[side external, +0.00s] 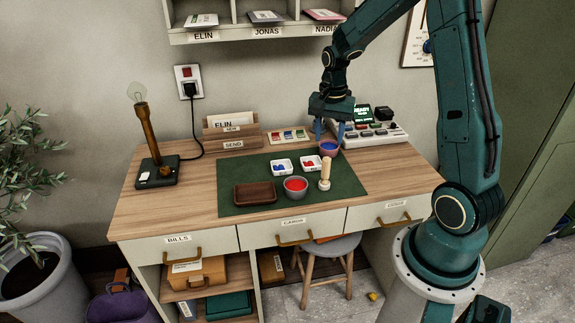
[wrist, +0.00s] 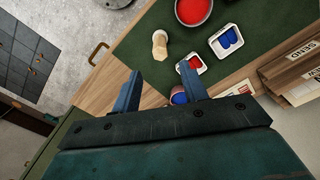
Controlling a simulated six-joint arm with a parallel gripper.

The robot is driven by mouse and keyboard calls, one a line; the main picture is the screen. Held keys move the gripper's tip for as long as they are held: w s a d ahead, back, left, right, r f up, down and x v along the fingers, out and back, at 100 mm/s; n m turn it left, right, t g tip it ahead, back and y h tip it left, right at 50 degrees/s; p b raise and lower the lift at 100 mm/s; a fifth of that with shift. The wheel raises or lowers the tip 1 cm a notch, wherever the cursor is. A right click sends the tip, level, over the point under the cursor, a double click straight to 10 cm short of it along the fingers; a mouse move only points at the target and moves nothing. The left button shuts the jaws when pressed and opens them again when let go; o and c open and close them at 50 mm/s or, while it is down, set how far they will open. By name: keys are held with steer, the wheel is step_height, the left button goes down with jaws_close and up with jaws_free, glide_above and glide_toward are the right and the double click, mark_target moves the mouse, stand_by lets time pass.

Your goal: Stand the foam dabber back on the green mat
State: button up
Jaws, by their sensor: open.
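The foam dabber (side external: 325,174), pale with a rod-like handle, stands upright on the green mat (side external: 232,178), near its front right. It also shows in the wrist view (wrist: 160,44), ahead of the fingers and apart from them. My gripper (side external: 330,129) is open and empty, with its fingers pointing down above the back right of the mat. Its two blue fingers show apart in the wrist view (wrist: 160,75), with nothing held between them.
A purple bowl with blue paint (side external: 329,149) stands close below my fingers. A bowl of red (side external: 295,188), two small white dishes (side external: 281,165) and a brown tray (side external: 256,194) are on the mat. A keypad device (side external: 378,133) stands behind right. The front right desk is clear.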

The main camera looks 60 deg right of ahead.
steer(key=shift+r, duration=0.1)
stand_by(0.5)
steer(key=s+a+r+n+t, duration=0.2)
steer(key=s+a+r+n, duration=0.3)
steer(key=a+r, duration=0.3)
steer(key=s+a+r+n+t, duration=0.2)
steer(key=s+a+r+n, duration=0.35)
steer(key=a+r, duration=0.2)
steer(key=s+a+r+n+t, duration=0.1)
steer(key=s+a+n, duration=0.3)
steer(key=s, duration=0.1)
steer(key=shift+s+a+t, duration=0.15)
steer(key=shift+s+t, duration=0.15)
steer(key=shift+s, duration=0.05)
